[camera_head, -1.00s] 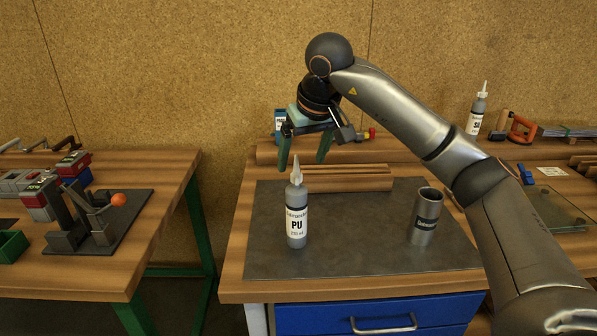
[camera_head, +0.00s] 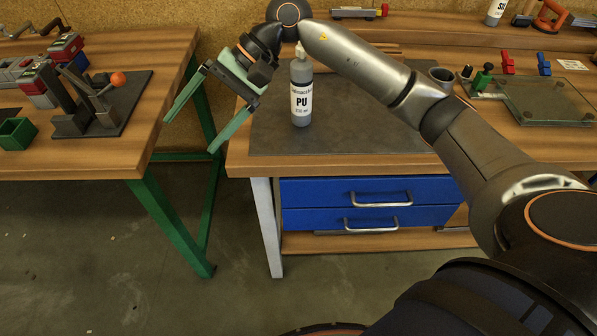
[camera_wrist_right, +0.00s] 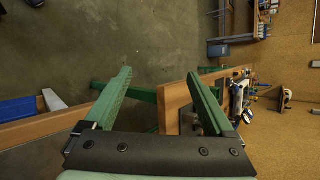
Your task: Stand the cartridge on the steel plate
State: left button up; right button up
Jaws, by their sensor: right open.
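The cartridge (camera_head: 301,103), a grey bottle with a white "PU" label, stands upright on the dark grey steel plate (camera_head: 345,138) on the right-hand bench. My right gripper (camera_head: 190,136) has green fingers spread wide and empty. It is to the left of the cartridge, apart from it, near the gap between the benches. In the right wrist view the open fingers (camera_wrist_right: 159,75) have nothing between them, and the cartridge does not show. My left gripper is not in view.
A metal cup (camera_head: 441,75) stands behind my right arm, mostly hidden. A glass plate (camera_head: 550,102) with clamps lies at the right. The left bench holds a dark fixture with an orange ball (camera_head: 118,79) and a green bin (camera_head: 17,134). Blue drawers (camera_head: 330,193) sit below.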

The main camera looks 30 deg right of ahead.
jog(key=s+a+m+t+y, duration=0.3)
jog(key=a+m+y, duration=0.6)
jog(key=m, duration=0.7)
jog(key=d+f+m+t+h, duration=0.6)
jog(key=f+m, duration=0.3)
jog(key=m, duration=0.8)
jog(key=d+f+m+t+h, duration=0.6)
jog(key=f+m, duration=0.3)
jog(key=m, duration=0.8)
jog(key=s+d+f+m+g+h, duration=0.1)
jog(key=s+f+m+g+h, duration=0.1)
jog(key=s+f+m, duration=0.4)
jog(key=s+d+f+m+g+h, duration=0.2)
jog(key=s+f+m+g, duration=0.2)
jog(key=s+f+m, duration=0.3)
notch_tip(320, 180, down, 6)
jog(key=s, duration=0.3)
jog(key=shift+d+r+m+g+h, duration=0.25)
jog(key=shift+d+m+g+h, duration=0.05)
